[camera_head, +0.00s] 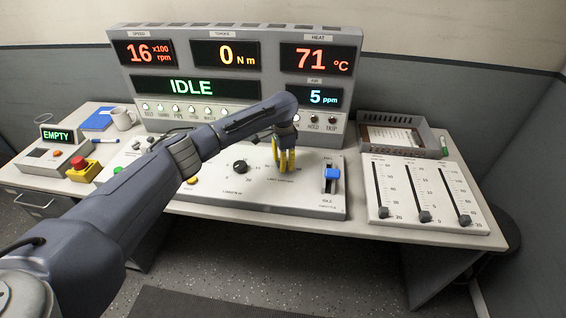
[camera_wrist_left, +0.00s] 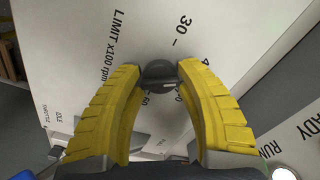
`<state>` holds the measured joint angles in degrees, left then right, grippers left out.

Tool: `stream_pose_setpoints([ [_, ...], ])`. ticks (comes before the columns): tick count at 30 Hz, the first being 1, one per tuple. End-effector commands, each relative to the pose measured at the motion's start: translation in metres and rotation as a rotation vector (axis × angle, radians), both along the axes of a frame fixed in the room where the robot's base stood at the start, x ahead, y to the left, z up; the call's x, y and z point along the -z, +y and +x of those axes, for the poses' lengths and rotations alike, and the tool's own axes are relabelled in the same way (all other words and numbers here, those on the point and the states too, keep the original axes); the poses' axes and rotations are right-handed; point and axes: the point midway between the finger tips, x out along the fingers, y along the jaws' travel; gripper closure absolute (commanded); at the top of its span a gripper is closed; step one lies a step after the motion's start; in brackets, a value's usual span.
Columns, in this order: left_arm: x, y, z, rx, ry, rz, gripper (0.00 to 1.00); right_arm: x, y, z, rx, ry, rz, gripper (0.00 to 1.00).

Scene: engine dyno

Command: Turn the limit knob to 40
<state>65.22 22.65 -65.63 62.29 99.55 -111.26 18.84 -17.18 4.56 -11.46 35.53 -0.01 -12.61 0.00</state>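My left gripper (camera_head: 284,160) has yellow fingers and reaches down to the sloped console from the left. In the left wrist view the gripper (camera_wrist_left: 160,70) has its two fingertips against opposite sides of the dark limit knob (camera_wrist_left: 159,74). The print "LIMIT x100 rpm" stands beside the knob, with the marks 30 and 60 near it. The fingers hide the knob in the head view. Its pointer cannot be read clearly. My right gripper is not in view.
Another black knob (camera_head: 240,167) sits left of the gripper on the same panel (camera_head: 230,195). A blue throttle lever (camera_head: 331,175) stands to the right. The slider box (camera_head: 420,180) is farther right. A red emergency button (camera_head: 83,165) is at the left. The display (camera_head: 190,87) reads IDLE.

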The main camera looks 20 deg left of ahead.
Motion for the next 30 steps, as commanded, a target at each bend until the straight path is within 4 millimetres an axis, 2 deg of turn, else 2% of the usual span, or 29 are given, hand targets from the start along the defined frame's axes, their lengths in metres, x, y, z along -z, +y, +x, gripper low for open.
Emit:
stream_pose_setpoints([
  [1,0.000,0.000,0.000,0.000,0.000,0.000,0.60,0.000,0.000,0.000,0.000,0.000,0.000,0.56],
  [7,0.000,0.000,0.000,0.000,0.000,0.000,0.38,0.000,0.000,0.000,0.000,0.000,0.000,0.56],
  [17,-0.005,0.000,0.000,0.001,-0.001,0.000,0.38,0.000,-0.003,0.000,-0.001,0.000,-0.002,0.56],
  [20,-0.014,0.000,0.001,0.001,-0.003,0.000,0.38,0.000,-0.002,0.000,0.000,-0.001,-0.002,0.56],
  [30,-0.073,0.000,0.001,0.001,-0.004,0.000,0.38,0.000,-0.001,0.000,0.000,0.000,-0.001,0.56],
])
